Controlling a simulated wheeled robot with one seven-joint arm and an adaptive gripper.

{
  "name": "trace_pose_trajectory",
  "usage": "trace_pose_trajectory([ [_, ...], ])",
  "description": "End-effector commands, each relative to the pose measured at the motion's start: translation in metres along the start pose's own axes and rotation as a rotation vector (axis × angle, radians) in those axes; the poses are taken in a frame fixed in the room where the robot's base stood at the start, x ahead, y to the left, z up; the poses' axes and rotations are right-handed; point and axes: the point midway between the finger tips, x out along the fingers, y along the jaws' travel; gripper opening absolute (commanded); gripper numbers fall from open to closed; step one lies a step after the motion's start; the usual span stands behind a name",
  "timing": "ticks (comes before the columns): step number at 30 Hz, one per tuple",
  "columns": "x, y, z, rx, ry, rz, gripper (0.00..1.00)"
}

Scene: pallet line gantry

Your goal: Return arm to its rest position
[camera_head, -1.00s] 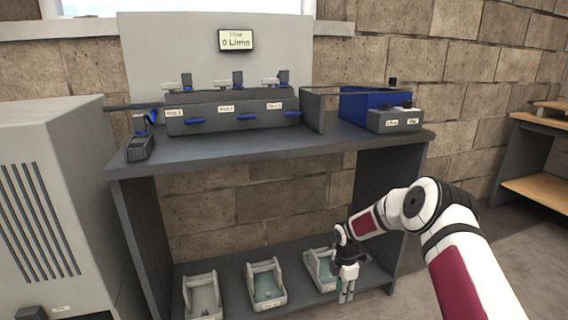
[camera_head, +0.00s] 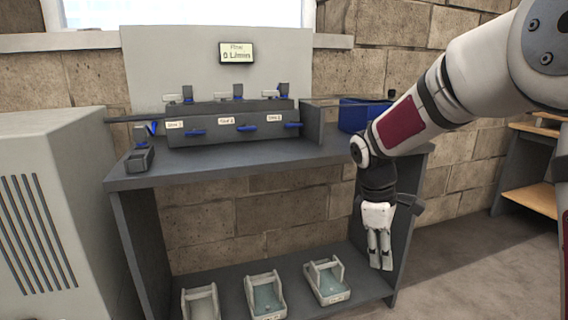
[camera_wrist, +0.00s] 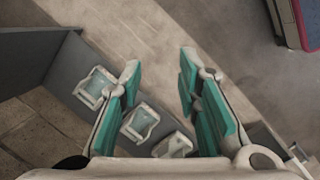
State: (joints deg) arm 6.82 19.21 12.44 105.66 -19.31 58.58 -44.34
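My gripper (camera_head: 379,262) hangs fingers-down in front of the right side of the grey bench (camera_head: 240,163), above the level of its lower shelf. In the wrist view, its two teal-padded fingers (camera_wrist: 160,98) stand apart with nothing between them. My white arm comes in from the upper right of the head view and bends down at the wrist. It hides part of the blue box and the bench's right end.
Trays (camera_head: 326,282) sit in a row on the lower shelf. The bench top carries a valve block with blue levers (camera_head: 247,128), a blue box (camera_head: 352,115) and a small clamp (camera_head: 139,157). A grey cabinet (camera_head: 60,200) stands left.

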Motion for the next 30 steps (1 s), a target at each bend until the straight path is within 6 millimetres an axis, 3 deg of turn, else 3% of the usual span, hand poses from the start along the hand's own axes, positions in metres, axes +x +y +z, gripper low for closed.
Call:
trace_pose_trajectory([
  [1, -0.017, -0.014, 0.012, 0.053, 0.0, 0.008, 0.31],
  [6, -0.057, -0.064, 0.054, 0.25, -0.001, 0.005, 0.31],
  [12, -0.086, -0.131, 0.098, 0.484, 0.016, -0.012, 0.31],
  [21, -0.095, -0.234, 0.15, 0.811, 0.069, -0.076, 0.31],
  [30, -0.081, -0.299, 0.173, 1.009, 0.112, -0.151, 0.31],
])
